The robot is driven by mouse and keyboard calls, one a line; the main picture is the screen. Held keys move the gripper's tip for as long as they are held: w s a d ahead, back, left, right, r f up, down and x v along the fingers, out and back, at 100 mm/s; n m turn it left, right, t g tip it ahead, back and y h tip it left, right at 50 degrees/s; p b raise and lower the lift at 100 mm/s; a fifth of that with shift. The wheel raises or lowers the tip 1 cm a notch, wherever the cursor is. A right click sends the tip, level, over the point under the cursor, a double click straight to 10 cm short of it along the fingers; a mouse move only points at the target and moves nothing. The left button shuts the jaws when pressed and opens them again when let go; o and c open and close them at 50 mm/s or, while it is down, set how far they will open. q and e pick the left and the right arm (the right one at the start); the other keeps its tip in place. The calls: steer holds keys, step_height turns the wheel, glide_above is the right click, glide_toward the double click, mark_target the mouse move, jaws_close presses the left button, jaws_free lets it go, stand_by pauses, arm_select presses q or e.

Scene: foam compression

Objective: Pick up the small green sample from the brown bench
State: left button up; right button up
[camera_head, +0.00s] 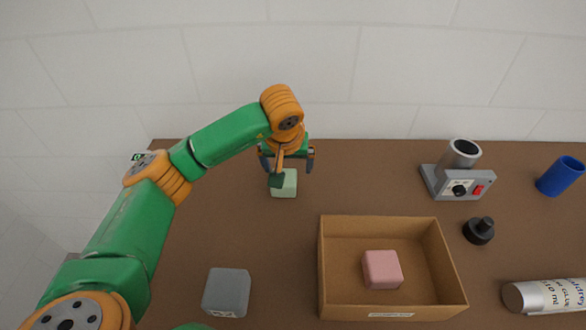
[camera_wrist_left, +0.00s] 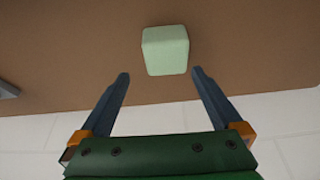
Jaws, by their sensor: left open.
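The small green sample (camera_head: 287,186) is a pale green block standing on the brown bench (camera_head: 240,230), towards its back edge. My left gripper (camera_head: 287,160) is over it in the head view and partly hides it. In the left wrist view the sample (camera_wrist_left: 166,50) shows whole, beyond the tips of my left gripper (camera_wrist_left: 160,76) and roughly centred between its two fingers. The fingers are apart with nothing between them. How high the fingertips are above the bench is hard to tell. My right gripper is not in view.
A cardboard box (camera_head: 440,250) with a pink block (camera_head: 382,269) inside stands at front centre. A grey block (camera_head: 226,292) lies to its left. A grey device (camera_head: 457,180), black knob-topped piece (camera_head: 479,231), blue cup (camera_head: 561,176) and labelled cylinder (camera_head: 545,296) are at right.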

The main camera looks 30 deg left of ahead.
mark_target(289, 189)
arm_select(q)
steer(key=shift+s+a+f+p, duration=0.2)
steer(key=shift+s+f+p, duration=0.15)
steer(key=shift+f+p, duration=0.15)
steer(key=shift+s+a+f+p, duration=0.2)
steer(key=shift+s+f+p, duration=0.15)
steer(key=shift+f, duration=0.2)
steer(key=x, duration=0.3)
steer(key=shift+w+r, duration=0.1)
steer(key=shift+w+f, duration=0.2)
steer(key=shift+w, duration=0.15)
steer(key=shift+s+r, duration=0.15)
steer(key=shift+s, duration=0.1)
steer(key=c, duration=1.2)
steer(key=shift+w, duration=0.1)
steer(key=shift+c, duration=0.2)
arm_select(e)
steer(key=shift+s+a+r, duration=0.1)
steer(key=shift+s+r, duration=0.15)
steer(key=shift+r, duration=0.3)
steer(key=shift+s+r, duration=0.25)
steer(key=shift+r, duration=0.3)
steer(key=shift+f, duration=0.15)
